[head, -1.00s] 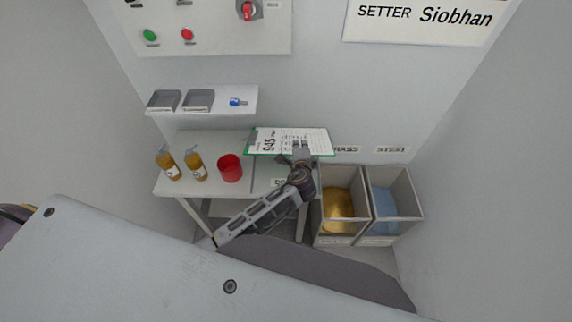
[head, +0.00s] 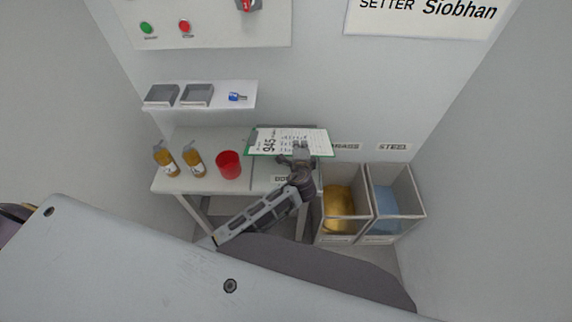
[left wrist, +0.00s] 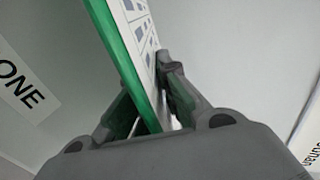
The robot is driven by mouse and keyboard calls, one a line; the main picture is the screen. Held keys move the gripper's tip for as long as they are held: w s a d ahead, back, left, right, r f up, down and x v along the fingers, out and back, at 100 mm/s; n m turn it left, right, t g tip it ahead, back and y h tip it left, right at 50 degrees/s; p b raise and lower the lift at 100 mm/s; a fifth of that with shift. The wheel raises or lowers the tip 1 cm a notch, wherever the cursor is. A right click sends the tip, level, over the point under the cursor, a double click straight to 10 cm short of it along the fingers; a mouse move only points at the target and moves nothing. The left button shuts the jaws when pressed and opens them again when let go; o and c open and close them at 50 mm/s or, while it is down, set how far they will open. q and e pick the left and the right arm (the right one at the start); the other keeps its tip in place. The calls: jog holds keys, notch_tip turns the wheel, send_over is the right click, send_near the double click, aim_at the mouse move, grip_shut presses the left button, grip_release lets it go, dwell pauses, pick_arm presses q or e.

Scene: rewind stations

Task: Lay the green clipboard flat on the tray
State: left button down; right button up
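The green clipboard (head: 290,142), with white printed paper on it, is held over the right part of the table. My left gripper (head: 301,155) is shut on its near edge. In the left wrist view the clipboard (left wrist: 127,60) stands edge-on between the two fingers (left wrist: 150,110). The grey tray (head: 262,174) lies on the table below, mostly hidden by the clipboard and my gripper. A strip of its far edge shows behind the clipboard. The clipboard appears raised above the tray; the exact gap cannot be told. My right gripper is not in view.
A red cup (head: 229,165) and two amber bottles (head: 194,163) stand left of the tray. A shelf (head: 215,101) with small grey boxes hangs above. Two bins (head: 343,205) stand right of the table. A partly hidden label (head: 280,179) sits at the tray's front.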

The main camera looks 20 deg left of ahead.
pick_arm(q)
jog(key=shift+f+b, duration=2.7)
jog(key=shift+f, duration=0.85)
jog(key=c, duration=1.8)
grip_release()
